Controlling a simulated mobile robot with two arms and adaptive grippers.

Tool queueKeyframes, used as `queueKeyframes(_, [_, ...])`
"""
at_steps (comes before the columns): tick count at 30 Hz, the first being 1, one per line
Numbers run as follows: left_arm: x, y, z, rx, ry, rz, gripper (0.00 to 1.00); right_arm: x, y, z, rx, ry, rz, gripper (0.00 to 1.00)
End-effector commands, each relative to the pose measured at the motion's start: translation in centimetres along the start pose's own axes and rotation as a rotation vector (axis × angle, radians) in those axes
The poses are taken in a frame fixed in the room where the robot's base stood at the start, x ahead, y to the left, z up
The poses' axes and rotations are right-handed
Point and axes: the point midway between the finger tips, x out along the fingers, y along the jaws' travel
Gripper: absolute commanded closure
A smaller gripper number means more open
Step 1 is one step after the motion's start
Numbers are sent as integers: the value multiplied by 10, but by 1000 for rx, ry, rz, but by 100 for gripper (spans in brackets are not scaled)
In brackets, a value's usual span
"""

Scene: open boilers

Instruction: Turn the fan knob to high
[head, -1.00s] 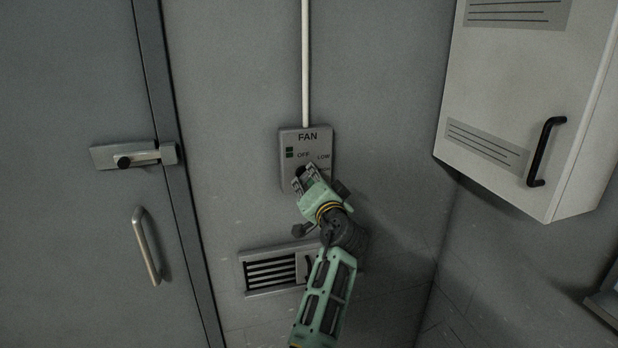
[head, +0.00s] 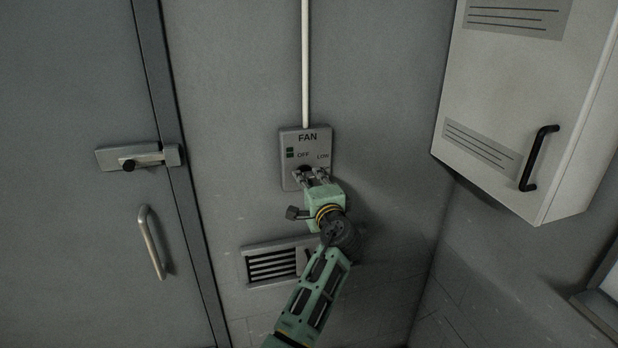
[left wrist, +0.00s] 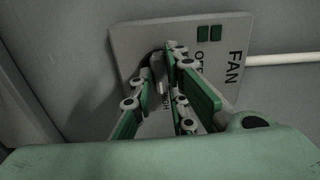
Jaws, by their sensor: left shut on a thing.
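The grey fan switch panel (head: 289,172) is on the wall below a white conduit, with FAN, OFF and LOW lettering showing. It also shows in the left wrist view (left wrist: 228,32), turned on its side, with part of the HIGH label between my fingers. My left gripper (head: 313,175) is at the lower part of the panel, its fingers shut on the dark fan knob (left wrist: 157,60). The fingers hide most of the knob, so I cannot tell its exact setting. My right gripper is not in view.
A slatted vent (head: 272,266) is on the wall below the panel, partly behind my left arm. A grey door (head: 75,240) with a latch (head: 138,157) and handle is at left. A white cabinet (head: 490,110) with a black handle hangs at right.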

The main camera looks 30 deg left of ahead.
Motion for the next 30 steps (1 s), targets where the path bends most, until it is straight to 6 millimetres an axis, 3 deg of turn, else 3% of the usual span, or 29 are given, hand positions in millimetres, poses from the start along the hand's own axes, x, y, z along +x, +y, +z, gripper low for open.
queueKeyframes(17, [0, 0, 0, 37, 0, -1, 100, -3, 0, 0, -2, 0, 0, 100])
queueKeyframes(18, [0, 0, 0, 37, 0, -1, 85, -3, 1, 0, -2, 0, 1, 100])
queueKeyframes(24, [0, 0, 0, 36, 0, -1, 68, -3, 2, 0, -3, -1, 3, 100])
queueKeyframes(30, [0, 0, 0, 34, 0, -1, 67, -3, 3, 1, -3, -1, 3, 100])
